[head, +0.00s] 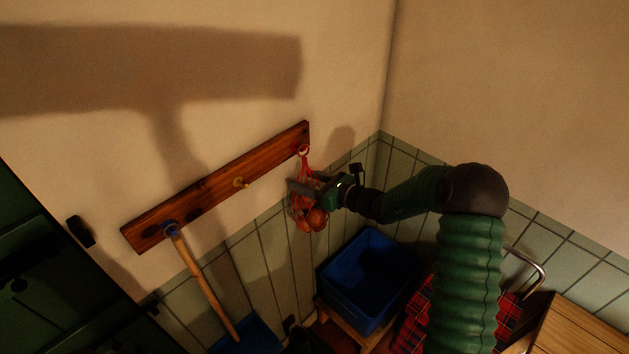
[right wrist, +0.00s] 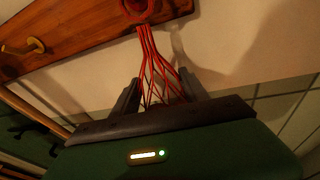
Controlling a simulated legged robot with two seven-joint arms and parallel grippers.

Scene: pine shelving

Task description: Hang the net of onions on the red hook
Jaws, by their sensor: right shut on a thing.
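The net of onions (head: 311,217) hangs below the right end of a wooden rail, its onions at the bottom. Its red cords also show in the right wrist view (right wrist: 150,48), running up to the red hook (right wrist: 136,8). In the head view the red hook (head: 303,150) is at the rail's right end, with the net's top at it. I cannot tell whether the loop is around the hook or only in front of it. My right gripper (head: 305,187) is shut on the net below the hook; its fingers flank the cords in the wrist view (right wrist: 159,92). My left gripper is not in view.
The wooden rail (head: 210,193) also carries a yellow hook (head: 240,183), empty, and a blue hook (head: 170,229) with a long wooden handle (head: 205,285) hanging there. A blue crate (head: 343,297) stands below the net. The wall corner is to the right.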

